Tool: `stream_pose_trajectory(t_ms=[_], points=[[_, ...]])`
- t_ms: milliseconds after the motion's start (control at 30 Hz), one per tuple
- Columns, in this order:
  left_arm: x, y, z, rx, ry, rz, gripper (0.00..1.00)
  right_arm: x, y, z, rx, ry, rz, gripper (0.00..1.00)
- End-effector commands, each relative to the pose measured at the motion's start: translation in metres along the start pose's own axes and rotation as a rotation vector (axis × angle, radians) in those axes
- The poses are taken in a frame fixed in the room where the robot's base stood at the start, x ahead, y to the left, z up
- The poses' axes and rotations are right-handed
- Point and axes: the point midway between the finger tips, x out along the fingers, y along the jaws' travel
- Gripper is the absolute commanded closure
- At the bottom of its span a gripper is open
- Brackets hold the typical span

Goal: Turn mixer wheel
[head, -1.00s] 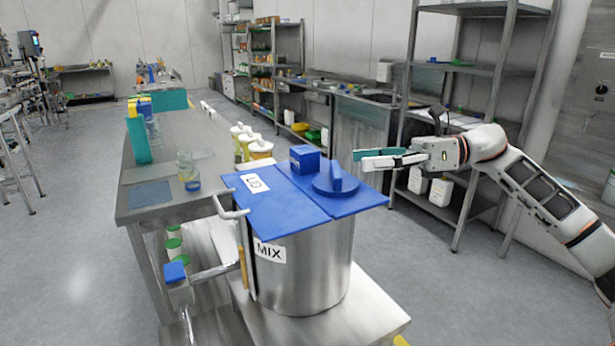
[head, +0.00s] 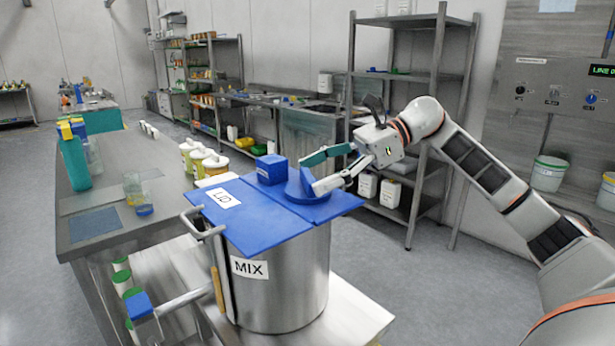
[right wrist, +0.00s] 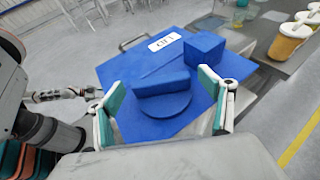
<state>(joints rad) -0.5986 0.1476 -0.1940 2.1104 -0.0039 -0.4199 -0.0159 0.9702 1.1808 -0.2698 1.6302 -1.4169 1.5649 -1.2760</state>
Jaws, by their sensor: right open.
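The mixer wheel (head: 297,187) is a blue disc with a raised bar across it, lying on the blue lid (head: 255,225) of the steel MIX vessel (head: 290,285). In the right wrist view, the wheel (right wrist: 165,106) and its bar sit between the finger pads. My right gripper (head: 317,174) is open, with its fingers at the wheel's right side in the head view; part of the wheel is hidden behind a finger. The right wrist view shows the open fingers (right wrist: 162,103) on either side of the bar, with gaps.
A blue block (head: 271,169) stands on the lid beside the wheel. A steel bench (head: 150,210) with jars is at the left, and white-lidded yellow tubs (head: 193,153) stand behind the vessel. Steel shelves (head: 408,190) stand behind my right arm. Floor is clear at the right.

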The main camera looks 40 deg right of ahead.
Motion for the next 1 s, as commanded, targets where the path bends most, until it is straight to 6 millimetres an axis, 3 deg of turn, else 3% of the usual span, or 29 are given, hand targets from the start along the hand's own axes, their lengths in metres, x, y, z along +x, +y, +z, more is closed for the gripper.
stream_pose_trajectory(t_ms=[200,467,633,1000], points=[[0.000,0.000,0.000,-0.001,-0.001,0.000,0.60,0.016,0.000,0.001,-0.001,-0.001,0.000,0.19],[0.000,0.000,0.000,-0.001,-0.001,-0.001,0.60,0.017,0.000,0.001,0.000,-0.001,0.000,0.19],[0.000,0.000,0.001,-0.001,-0.001,-0.001,0.60,0.017,0.000,0.001,0.000,-0.001,0.000,0.58],[0.000,0.000,0.000,-0.001,-0.001,-0.001,0.60,0.017,0.001,0.000,0.013,0.001,-0.033,0.58]])
